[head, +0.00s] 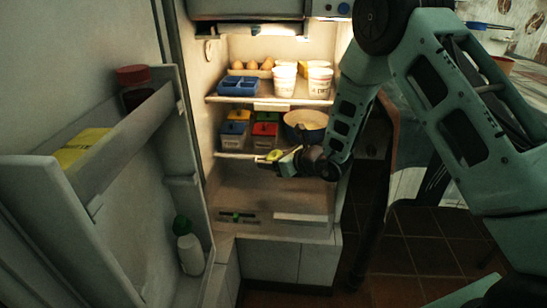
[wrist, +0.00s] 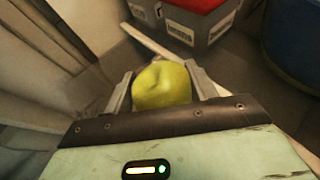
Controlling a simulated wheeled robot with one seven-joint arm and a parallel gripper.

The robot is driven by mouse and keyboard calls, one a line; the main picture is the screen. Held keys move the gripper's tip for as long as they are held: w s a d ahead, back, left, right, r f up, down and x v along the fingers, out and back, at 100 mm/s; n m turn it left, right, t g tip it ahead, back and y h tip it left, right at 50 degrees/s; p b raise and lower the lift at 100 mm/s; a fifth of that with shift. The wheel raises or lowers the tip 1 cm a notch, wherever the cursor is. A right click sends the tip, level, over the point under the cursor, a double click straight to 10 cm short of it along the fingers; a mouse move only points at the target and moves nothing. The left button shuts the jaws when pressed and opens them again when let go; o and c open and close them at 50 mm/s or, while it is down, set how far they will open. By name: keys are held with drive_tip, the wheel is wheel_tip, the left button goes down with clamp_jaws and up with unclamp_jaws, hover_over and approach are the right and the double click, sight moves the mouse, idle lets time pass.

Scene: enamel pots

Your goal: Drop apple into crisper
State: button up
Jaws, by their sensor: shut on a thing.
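A yellow-green apple (wrist: 162,86) is held between the two fingers of my gripper (wrist: 162,92) in the wrist view. In the head view the apple (head: 274,155) is a small yellow-green shape at the tip of my gripper (head: 272,161). My gripper reaches into the open fridge, just in front of the middle shelf's edge and above the lower area. The crisper (head: 270,218) seems to be the low compartment at the bottom of the fridge. I cannot see clearly inside it or tell how far it is pulled out.
The middle shelf holds several colored-lid boxes (head: 267,130) and a bowl (head: 305,125). The upper shelf holds eggs (head: 252,67), a blue tray (head: 238,85) and white tubs (head: 319,82). The open fridge door (head: 100,180) stands at left with a white bottle (head: 190,252).

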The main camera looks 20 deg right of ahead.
drive_tip(key=o, duration=1.1)
drive_tip(key=shift+s+r, duration=0.1)
drive_tip(key=p+v, duration=0.4)
drive_tip(key=v, duration=1.3)
drive_tip(key=shift+d, duration=0.1)
